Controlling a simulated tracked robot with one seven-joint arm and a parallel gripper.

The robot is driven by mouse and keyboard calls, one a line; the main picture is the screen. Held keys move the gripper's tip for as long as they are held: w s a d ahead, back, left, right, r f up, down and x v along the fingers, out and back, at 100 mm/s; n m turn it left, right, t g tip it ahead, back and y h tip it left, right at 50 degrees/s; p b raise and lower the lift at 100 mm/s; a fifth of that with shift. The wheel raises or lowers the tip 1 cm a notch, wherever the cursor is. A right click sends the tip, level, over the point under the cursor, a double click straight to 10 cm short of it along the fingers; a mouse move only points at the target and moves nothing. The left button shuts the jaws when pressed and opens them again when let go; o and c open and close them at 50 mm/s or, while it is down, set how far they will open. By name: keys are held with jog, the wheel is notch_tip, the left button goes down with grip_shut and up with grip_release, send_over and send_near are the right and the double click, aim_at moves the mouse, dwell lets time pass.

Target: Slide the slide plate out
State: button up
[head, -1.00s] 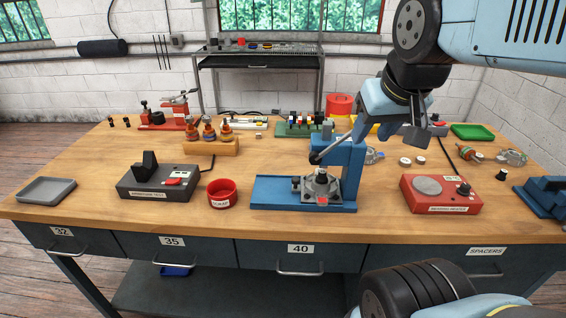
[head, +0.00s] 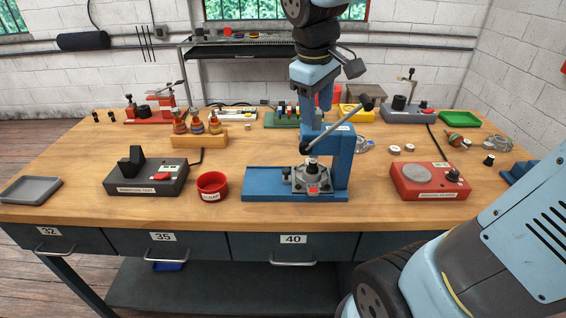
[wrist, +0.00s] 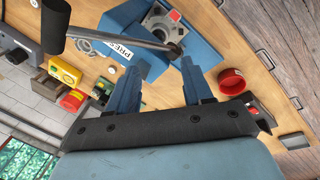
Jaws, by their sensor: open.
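The blue arbor press (head: 341,165) stands at the front middle of the bench. The slide plate (head: 312,180) is a grey plate with a red front tab, on the press base under the ram. The plate and red tab also show at the top of the wrist view (wrist: 160,22). The press lever (head: 335,128) slopes up to the right to a black handle. My gripper (head: 318,118) points down at the top of the press, its fingertips partly hidden in the head view. In the wrist view my gripper (wrist: 160,85) has its fingers apart and nothing between them.
A red scrap bowl (head: 212,186) and a dark tester box (head: 146,175) stand left of the press. A red bearing heater (head: 430,181) stands to the right. A wooden stand (head: 200,139) with several parts is behind. Bare bench lies before the press.

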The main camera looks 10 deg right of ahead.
jog(key=w+a+f+n+g+h, duration=0.3)
jog(key=w+a+f+n, duration=0.5)
jog(key=a, duration=0.3)
send_near(285, 169)
jog(key=x, duration=0.8)
jog(key=shift+s, duration=0.15)
grip_shut()
dwell(0.4)
